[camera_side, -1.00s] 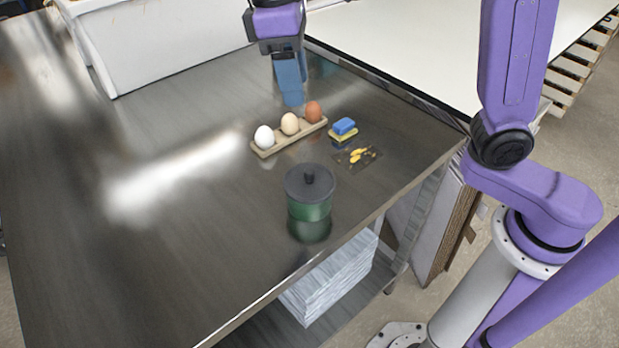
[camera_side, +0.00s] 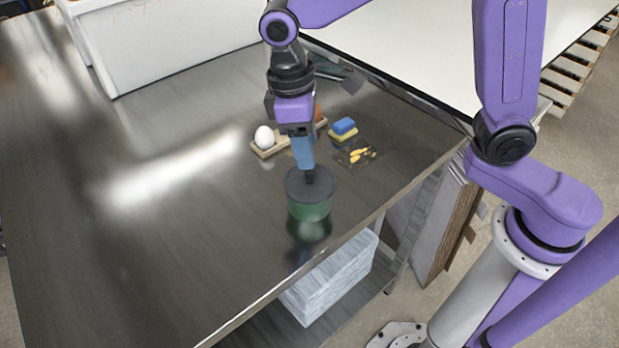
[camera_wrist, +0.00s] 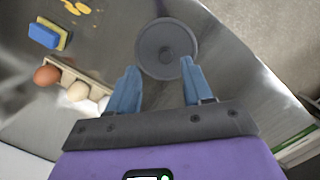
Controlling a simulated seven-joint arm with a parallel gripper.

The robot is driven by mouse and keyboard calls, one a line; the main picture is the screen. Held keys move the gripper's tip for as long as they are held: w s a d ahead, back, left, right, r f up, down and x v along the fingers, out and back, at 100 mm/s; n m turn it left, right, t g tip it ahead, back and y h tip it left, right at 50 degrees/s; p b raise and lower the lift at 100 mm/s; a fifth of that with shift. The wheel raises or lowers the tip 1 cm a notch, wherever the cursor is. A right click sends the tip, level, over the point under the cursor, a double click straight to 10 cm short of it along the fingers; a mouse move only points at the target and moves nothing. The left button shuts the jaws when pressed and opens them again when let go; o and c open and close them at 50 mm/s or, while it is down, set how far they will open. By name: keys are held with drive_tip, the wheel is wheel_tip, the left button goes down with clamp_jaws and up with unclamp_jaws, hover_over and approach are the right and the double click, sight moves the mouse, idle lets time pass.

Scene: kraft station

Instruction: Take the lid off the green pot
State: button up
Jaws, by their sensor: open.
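The green pot (camera_side: 309,211) stands upright on the metal table, near its front edge. Its dark grey lid (camera_side: 296,187) with a black knob sits on top. In the wrist view the round lid (camera_wrist: 166,48) lies just beyond my fingertips, a little right of centre, and hides the pot body. My gripper (camera_side: 307,165) points down over the lid with its blue fingers close to the knob. In the wrist view my gripper (camera_wrist: 160,68) has its two fingers spread apart with nothing between them. I cannot tell whether the fingers touch the knob.
A wooden egg holder (camera_side: 264,152) with eggs stands behind the pot, partly hidden by my gripper. A blue and yellow sponge (camera_side: 343,128) and a dark patch with yellow pieces (camera_side: 356,155) lie to the right. A white bin (camera_side: 165,40) stands at the back. The table's left side is clear.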

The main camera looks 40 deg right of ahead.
sight(309, 177)
drive_tip(key=f, duration=0.5)
drive_tip(key=shift+s+a, duration=0.1)
drive_tip(key=shift+s, duration=0.3)
clamp_jaws()
